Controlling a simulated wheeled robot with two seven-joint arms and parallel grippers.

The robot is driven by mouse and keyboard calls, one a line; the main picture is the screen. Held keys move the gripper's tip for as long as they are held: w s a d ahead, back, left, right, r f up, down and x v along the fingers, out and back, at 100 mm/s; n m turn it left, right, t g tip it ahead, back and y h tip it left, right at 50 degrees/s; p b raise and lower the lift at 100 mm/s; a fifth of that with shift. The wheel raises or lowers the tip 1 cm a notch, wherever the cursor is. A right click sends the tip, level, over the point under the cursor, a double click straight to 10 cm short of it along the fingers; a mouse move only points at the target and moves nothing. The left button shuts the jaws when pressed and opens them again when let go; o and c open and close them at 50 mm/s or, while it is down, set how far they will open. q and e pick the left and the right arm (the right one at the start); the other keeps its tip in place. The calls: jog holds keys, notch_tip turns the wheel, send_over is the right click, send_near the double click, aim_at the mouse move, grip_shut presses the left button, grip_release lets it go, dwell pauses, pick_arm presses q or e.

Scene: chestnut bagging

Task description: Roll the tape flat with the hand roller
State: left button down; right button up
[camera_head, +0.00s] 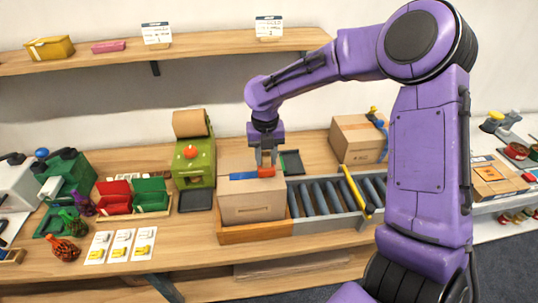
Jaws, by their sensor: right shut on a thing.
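My right gripper (266,163) points straight down above the near cardboard box (255,203). It is shut on the hand roller, a small tool with a red part (266,172) and a blue part (242,176). The roller is at the box's top, near its front edge; I cannot tell whether it touches. The box stands closed on a wooden-edged platform at the left end of the roller conveyor. I cannot make out the tape strip on its top clearly. My left gripper is not in view.
The grey roller conveyor (318,198) runs right from the box, with a yellow bar (354,189) across it. A green machine (194,160) stands left of the box. Another carton (356,140) stands behind the conveyor. Red and green bins (150,196) and cards (121,244) lie left.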

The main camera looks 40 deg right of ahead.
jog(key=shift+w+a, duration=0.4)
jog(key=shift+a, duration=0.25)
jog(key=shift+w+a, duration=0.4)
jog(key=shift+a, duration=0.3)
jog(key=shift+w+a, duration=0.4)
jog(key=shift+a, duration=0.25)
notch_tip(320, 180, up, 7)
dwell(0.5)
